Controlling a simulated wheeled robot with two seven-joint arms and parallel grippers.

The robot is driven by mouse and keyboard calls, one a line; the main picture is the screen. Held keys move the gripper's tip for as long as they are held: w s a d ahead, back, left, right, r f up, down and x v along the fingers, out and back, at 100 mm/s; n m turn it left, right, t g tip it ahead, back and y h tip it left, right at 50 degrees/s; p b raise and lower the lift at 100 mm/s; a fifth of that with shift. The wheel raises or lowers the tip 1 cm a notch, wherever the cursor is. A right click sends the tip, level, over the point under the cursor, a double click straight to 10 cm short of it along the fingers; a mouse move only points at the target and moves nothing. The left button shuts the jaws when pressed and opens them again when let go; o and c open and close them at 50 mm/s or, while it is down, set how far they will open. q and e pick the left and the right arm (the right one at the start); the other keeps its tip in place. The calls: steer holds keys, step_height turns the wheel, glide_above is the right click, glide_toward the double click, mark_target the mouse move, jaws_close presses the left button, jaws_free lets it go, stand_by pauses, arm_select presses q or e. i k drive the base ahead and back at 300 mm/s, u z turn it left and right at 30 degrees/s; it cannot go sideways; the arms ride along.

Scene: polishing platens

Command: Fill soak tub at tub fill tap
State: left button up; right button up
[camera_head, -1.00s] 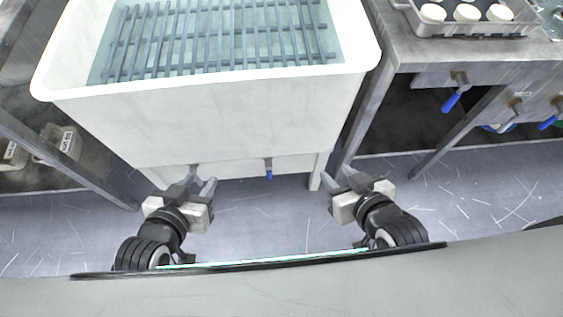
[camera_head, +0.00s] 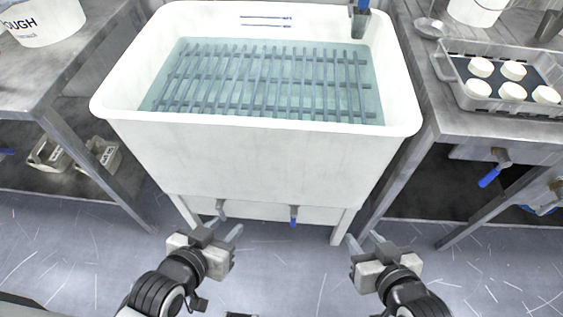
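The soak tub (camera_head: 270,160) is a large white basin on legs in the middle of the head view. It holds clear bluish water (camera_head: 372,95) over a grey slatted rack (camera_head: 265,80). A blue-handled tap or valve (camera_head: 294,216) is under the tub's front. A fitting with a blue part (camera_head: 360,18) is at the tub's back right rim; I cannot tell if water runs from it. My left gripper (camera_head: 222,228) is open and empty, low in front of the tub. My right gripper (camera_head: 363,240) is open and empty, low at the tub's front right.
A right bench (camera_head: 470,125) carries a grey tray (camera_head: 455,85) of white round pieces, a metal scoop (camera_head: 430,28) and a white bucket. Blue-handled valves (camera_head: 490,176) hang below it. A left bench (camera_head: 60,85) carries a white bucket (camera_head: 45,22) lettered "OUGH". The floor ahead is clear.

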mark_target(293, 219)
steer(key=u, duration=1.85)
steer(key=k, duration=1.45)
steer(key=z, duration=1.7)
steer(key=i, duration=1)
